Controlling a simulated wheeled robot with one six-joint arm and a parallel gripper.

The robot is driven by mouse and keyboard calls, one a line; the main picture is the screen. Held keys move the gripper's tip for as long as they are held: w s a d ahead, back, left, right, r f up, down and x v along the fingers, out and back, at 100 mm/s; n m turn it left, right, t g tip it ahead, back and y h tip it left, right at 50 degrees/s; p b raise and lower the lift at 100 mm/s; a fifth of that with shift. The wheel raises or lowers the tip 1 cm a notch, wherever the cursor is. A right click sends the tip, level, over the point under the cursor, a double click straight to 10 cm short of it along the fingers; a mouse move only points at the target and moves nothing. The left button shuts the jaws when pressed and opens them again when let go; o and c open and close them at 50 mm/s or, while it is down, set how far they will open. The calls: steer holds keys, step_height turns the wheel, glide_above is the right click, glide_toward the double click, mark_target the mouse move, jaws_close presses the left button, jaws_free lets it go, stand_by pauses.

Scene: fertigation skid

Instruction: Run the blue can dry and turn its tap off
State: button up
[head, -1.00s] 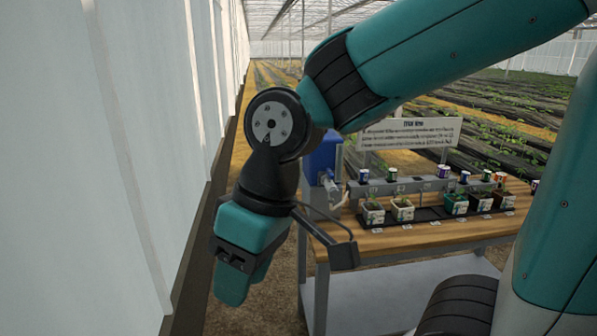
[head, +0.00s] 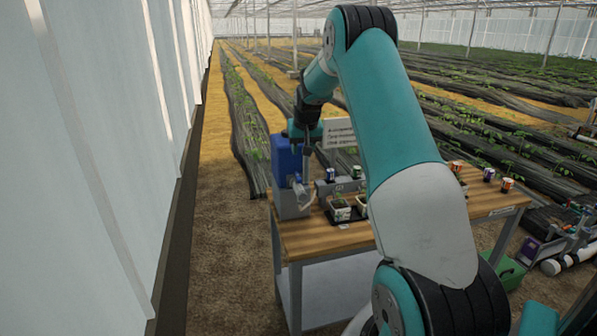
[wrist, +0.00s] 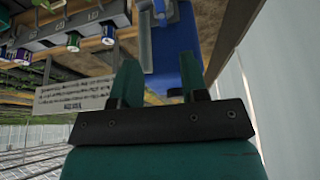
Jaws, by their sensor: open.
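The blue can (head: 287,160) stands upright on a grey stand at the left end of the wooden bench. Its pale tap (head: 303,192) is low on its right side; I cannot tell the handle's setting or the can's level. My gripper (head: 305,132) is at the can's upper right, partly covering its top. In the wrist view my gripper (wrist: 157,78) has its two teal fingers apart with nothing held between them. The blue can (wrist: 178,50) shows behind and between the fingers, and its grey tap (wrist: 163,12) is at the top edge.
The bench (head: 325,238) carries potted plants (head: 340,208) and small labelled tins (head: 330,174) on a grey rail. A white sign (head: 340,133) stands behind. A pale wall (head: 95,170) runs along the left, with bare ground between. My arm hides the bench's middle.

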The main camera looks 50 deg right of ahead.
mark_target(298, 176)
steer(key=p+x, duration=0.3)
steer(key=x, duration=1)
steer(key=shift+a, duration=0.1)
jaws_close()
